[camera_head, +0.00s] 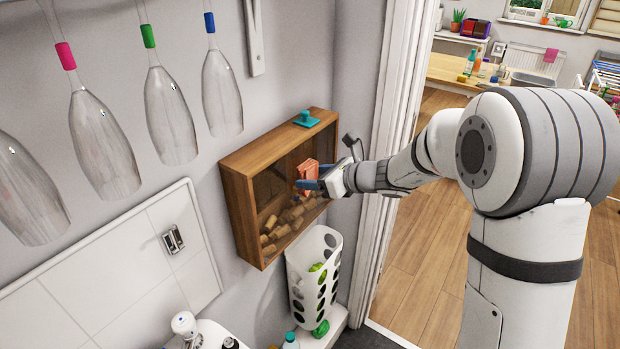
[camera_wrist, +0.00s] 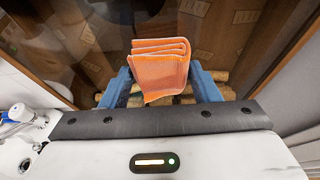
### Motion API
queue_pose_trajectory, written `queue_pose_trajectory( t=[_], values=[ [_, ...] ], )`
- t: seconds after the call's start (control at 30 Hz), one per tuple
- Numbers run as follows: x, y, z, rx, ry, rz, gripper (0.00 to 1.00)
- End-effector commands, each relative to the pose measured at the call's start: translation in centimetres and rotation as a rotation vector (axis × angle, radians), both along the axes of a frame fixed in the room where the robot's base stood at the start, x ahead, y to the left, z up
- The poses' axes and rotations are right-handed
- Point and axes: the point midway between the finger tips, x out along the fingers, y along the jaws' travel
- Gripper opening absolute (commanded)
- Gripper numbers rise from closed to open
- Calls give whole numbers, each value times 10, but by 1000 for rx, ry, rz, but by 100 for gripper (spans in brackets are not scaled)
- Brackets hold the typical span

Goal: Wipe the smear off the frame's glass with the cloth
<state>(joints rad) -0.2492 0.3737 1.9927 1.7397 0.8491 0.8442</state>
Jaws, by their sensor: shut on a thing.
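The frame (camera_head: 237,211) is a wooden wall box with a glass front and corks inside. My gripper (camera_head: 312,181) is in front of the right part of its glass (camera_head: 272,190). It is shut on a folded orange cloth (camera_head: 307,174), which also shows in the wrist view (camera_wrist: 160,70) between the blue fingers (camera_wrist: 160,88). The cloth is at or very near the glass; I cannot tell if it touches. A darker, cloudy patch shows on the left of the glass in the wrist view, but I cannot tell if it is the smear. The cloth hides part of the glass.
A teal object (camera_head: 306,120) sits on top of the frame. A white perforated basket (camera_head: 315,275) with green items stands below it. Several upside-down glasses (camera_head: 168,113) hang at the left. A white door post (camera_head: 390,150) stands close right of the frame, beside my arm.

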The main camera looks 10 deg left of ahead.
Motion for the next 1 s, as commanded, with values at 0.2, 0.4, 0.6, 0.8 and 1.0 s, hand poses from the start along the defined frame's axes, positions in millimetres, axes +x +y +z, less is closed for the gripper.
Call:
queue_pose_trajectory(
  t=[0.2,0.4,0.6,0.8,1.0],
  values=[
    [19,-8,2,2,-2,-2,38],
    [29,-13,1,1,-3,-1,38],
    [36,-17,1,2,-1,-1,38],
    [52,-25,2,1,-1,-2,38],
    [63,-30,1,0,-2,-1,38]
  ],
)
